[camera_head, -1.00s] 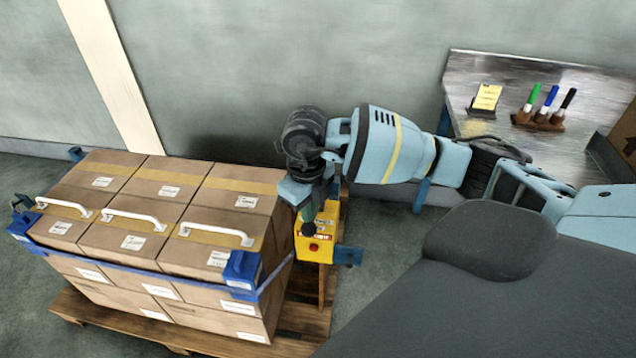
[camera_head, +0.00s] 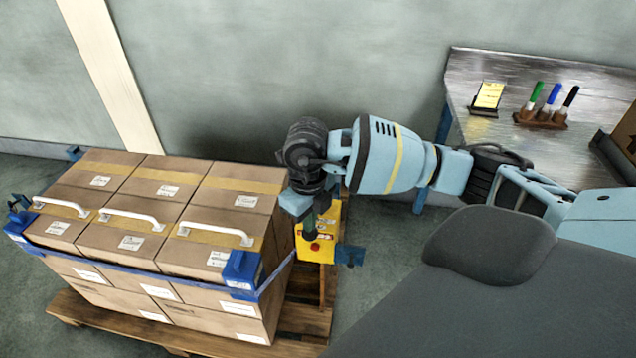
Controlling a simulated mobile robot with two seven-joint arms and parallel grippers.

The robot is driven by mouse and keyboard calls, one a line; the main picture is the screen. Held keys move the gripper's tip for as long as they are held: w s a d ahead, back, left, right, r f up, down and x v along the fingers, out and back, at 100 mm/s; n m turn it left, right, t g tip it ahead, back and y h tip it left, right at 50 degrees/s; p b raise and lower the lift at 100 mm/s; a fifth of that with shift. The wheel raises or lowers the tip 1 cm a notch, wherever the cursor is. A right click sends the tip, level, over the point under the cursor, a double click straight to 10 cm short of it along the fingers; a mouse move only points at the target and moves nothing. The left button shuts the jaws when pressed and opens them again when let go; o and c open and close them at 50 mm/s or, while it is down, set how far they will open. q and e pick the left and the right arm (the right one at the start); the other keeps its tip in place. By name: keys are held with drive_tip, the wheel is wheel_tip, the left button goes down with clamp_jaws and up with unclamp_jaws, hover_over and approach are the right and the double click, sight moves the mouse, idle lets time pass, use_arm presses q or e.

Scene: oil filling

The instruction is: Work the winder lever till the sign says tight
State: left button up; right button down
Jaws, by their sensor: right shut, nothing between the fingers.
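The yellow winder box (camera_head: 316,246) stands on a wooden post at the right end of the strapped load. It has a red knob (camera_head: 314,247) on its front and small labels that I cannot read from here. My right gripper (camera_head: 309,232) points down over the box, shut with nothing held. A dark green bar, perhaps the lever, shows by its fingertips; I cannot tell whether they touch. The blue strap (camera_head: 150,273) runs around the cartons to the winder. The sign's wording is not legible. My left gripper is out of view.
Brown cartons (camera_head: 165,190) with white handles and blue corner guards sit on a wooden pallet (camera_head: 90,318). A metal table (camera_head: 590,90) at the back right holds a yellow notepad (camera_head: 489,94) and a marker holder (camera_head: 540,120). A pale wall stands behind.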

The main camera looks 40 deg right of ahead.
drive_tip(key=shift+s+a+f+b, duration=0.15)
drive_tip(key=shift+f+b, duration=0.3)
drive_tip(key=shift+f, duration=0.65)
drive_tip(key=shift+s+a+f+b, duration=0.1)
drive_tip(key=shift+f+b, duration=0.3)
drive_tip(key=shift+f, duration=0.75)
drive_tip(key=shift+s+a+f+b, duration=0.15)
drive_tip(key=shift+f+b, duration=0.3)
drive_tip(key=shift+f, duration=0.65)
drive_tip(key=shift+r, duration=0.15)
wheel_tip(320, 180, up, 3)
drive_tip(key=shift+w+d+f+p, duration=0.1)
drive_tip(key=shift+w+f+p, duration=0.05)
drive_tip(key=shift+p, duration=0.75)
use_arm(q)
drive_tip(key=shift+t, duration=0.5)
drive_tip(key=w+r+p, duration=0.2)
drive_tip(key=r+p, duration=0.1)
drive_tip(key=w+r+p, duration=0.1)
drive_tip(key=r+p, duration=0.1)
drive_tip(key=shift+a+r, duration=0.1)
use_arm(e)
drive_tip(key=r, duration=0.3)
drive_tip(key=d+r, duration=0.1)
drive_tip(key=r, duration=0.3)
drive_tip(key=w+r, duration=0.1)
drive_tip(key=r, duration=0.2)
drive_tip(key=shift+d+r, duration=0.15)
drive_tip(key=shift+r, duration=0.05)
